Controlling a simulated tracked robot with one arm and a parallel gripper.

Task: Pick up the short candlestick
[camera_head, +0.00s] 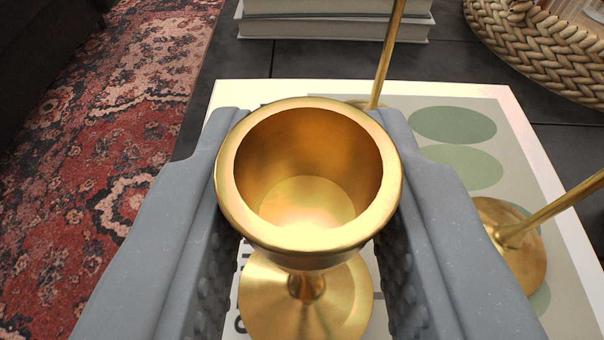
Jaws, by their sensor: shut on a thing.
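The short gold candlestick (309,250) stands between the grey fingers of my gripper (310,220), its wide cup facing up toward the camera. My gripper is shut on it, one finger on each side below the cup's rim. Its round base shows below the cup, over a white and green printed book or sheet (455,124). I cannot tell whether the base touches that surface. Part of the stem is hidden under the cup.
A taller gold candlestick's stem (389,50) rises just behind the cup. Another gold candlestick (512,250) stands close to the right finger. Stacked books (335,28) and a woven tray (530,45) lie farther back on the dark table (290,60). A red rug (110,130) is at left.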

